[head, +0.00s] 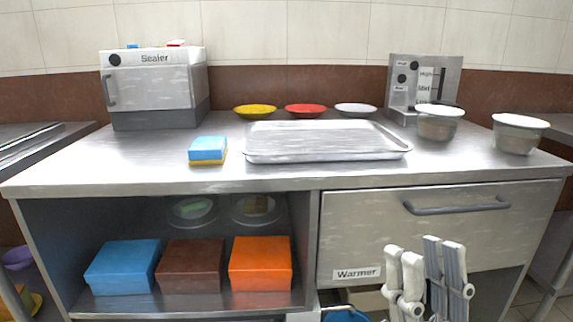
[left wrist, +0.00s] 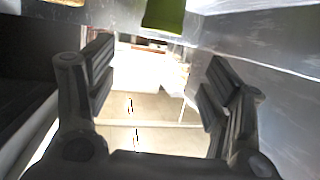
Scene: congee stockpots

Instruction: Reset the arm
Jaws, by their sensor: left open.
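My right gripper (head: 424,262) stands upright at the lower right of the head view, in front of the warmer drawer (head: 365,220). Its fingers stand apart with nothing seen between them, so it looks open and empty. My left gripper (left wrist: 157,82) shows in the left wrist view only. The left gripper is not seen in the head view.
The counter holds a sealer (head: 155,88), several plates, a metal tray (head: 328,155), a blue-yellow sponge (head: 208,150), a dispenser-like machine (head: 405,80) and two lidded pots (head: 438,125). The shelf below holds blue, brown and orange boxes (head: 260,265). A green object (left wrist: 164,15) hangs into the left wrist view.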

